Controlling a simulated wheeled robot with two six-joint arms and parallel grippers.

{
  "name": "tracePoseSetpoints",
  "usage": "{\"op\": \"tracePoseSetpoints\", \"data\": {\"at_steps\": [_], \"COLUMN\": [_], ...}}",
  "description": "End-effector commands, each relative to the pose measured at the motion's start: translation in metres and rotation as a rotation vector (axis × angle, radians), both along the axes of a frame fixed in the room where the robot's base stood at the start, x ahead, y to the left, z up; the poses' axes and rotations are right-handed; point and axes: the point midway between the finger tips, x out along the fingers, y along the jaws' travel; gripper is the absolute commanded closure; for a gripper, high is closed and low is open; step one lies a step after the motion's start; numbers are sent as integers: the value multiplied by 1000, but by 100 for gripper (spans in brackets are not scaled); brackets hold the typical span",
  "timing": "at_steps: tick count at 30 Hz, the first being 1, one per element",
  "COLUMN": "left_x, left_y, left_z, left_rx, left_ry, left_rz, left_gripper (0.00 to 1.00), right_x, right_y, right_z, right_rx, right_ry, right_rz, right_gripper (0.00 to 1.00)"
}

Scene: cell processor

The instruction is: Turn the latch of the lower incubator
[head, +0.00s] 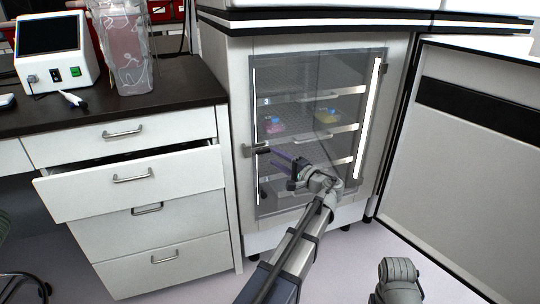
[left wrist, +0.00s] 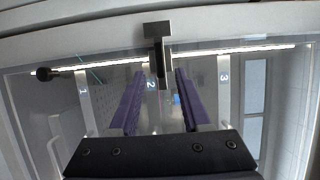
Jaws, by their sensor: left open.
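The lower incubator (head: 318,120) stands with its outer door swung open and its inner glass door closed. The latch (head: 257,149) is a small grey block with a dark handle at the glass door's left edge. It also shows in the left wrist view (left wrist: 158,50), at top centre, with the handle pointing toward my fingers. My left gripper (head: 269,158) is open, its purple fingers just right of the latch. In the left wrist view the fingertips (left wrist: 160,74) lie either side of the handle's end. I cannot tell whether they touch it. My right gripper is out of view.
The open outer door (head: 475,170) stands at the right. A drawer (head: 135,182) is pulled partly out of the cabinet at the left. Shelves (head: 320,133) with small coloured items show behind the glass. Bare floor lies in front of the incubator.

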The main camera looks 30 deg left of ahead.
Motion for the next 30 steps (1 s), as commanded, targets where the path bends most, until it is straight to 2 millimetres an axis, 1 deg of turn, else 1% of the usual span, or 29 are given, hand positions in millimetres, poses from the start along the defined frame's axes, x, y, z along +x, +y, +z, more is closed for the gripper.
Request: {"op": "tracePoseSetpoints", "data": {"at_steps": [1, 6, 10, 20, 23, 26, 27, 29, 30], "left_x": [-3, -8, -10, -11, -22, -46, -59, -80, -95], "left_y": [-8, -25, -29, -31, -39, -60, -73, -96, -114], "left_z": [0, 0, 0, -2, -17, -49, -66, -94, -112], "left_rx": [0, 0, 0, -10, -82, -242, -326, -464, -559], "left_ry": [0, 0, 0, 1, 7, 26, 41, 72, 98], "left_rz": [-3, -2, 0, 0, -1, 2, 3, 5, 7], "left_gripper": [52, 52, 52, 52, 52, 52, 52, 52, 52], "right_x": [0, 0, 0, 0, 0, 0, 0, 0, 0], "right_y": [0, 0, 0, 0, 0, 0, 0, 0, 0], "right_z": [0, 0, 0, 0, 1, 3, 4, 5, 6], "right_rx": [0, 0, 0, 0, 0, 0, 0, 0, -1], "right_ry": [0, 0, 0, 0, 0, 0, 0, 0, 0], "right_rz": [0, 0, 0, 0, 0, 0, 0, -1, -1], "right_gripper": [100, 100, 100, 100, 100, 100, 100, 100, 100]}}
